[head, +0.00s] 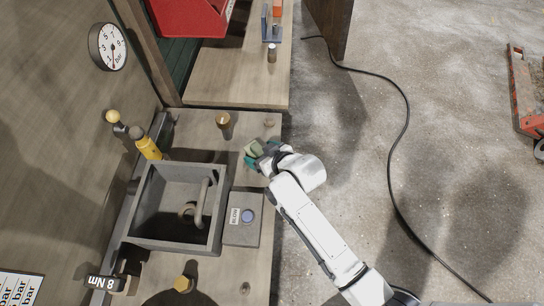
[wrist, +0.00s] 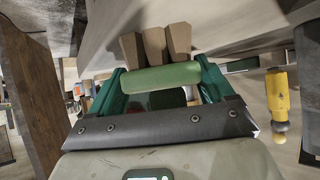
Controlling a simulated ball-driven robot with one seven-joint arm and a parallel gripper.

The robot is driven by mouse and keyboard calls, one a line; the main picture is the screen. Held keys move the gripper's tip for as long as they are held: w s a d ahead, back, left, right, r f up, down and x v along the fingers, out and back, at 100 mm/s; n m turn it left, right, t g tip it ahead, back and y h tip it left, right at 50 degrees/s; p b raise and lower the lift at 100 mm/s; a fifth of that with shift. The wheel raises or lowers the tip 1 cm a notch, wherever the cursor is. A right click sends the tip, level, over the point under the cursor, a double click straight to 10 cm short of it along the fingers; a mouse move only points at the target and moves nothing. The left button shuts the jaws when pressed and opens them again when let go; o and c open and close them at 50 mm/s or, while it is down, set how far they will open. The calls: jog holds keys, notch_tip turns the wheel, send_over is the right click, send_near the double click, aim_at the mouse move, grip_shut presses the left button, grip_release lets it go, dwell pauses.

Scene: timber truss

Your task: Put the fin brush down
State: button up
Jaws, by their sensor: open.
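The fin brush (wrist: 160,78) has a pale green rounded handle and several brown blocks beyond it in the wrist view. In the head view the brush (head: 252,148) is a small pale green shape near the right edge of the wooden bench (head: 190,122). My gripper (head: 259,152) is open, with its dark green fingers on either side of the handle. In the wrist view my gripper (wrist: 158,92) has a finger at each end of the handle, and small gaps are hard to judge. Whether the brush rests on the bench cannot be told.
A grey open box (head: 222,180) with a bent pipe stands left of my arm, beside a button box marked BLOW (head: 242,232). A yellow tool (head: 148,147) and a brass knob (head: 223,121) stand behind. A black cable (head: 400,150) lies on the open floor at right.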

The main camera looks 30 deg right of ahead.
jog(key=a+b+v, duration=0.1)
jog(key=v, duration=1.1)
jog(key=s+d+f+m+g+h, duration=0.1)
jog(key=s+d+g, duration=0.2)
jog(key=s, duration=0.7)
jog(key=s+d+f+m+g, duration=0.1)
jog(key=s+d+f+g, duration=0.1)
jog(key=s+g, duration=0.4)
jog(key=s+d, duration=0.1)
jog(key=s, duration=0.3)
jog(key=shift+s+d+h, duration=0.25)
jog(key=shift+s+h, duration=0.1)
jog(key=shift+h, duration=0.05)
jog(key=shift+f, duration=0.25)
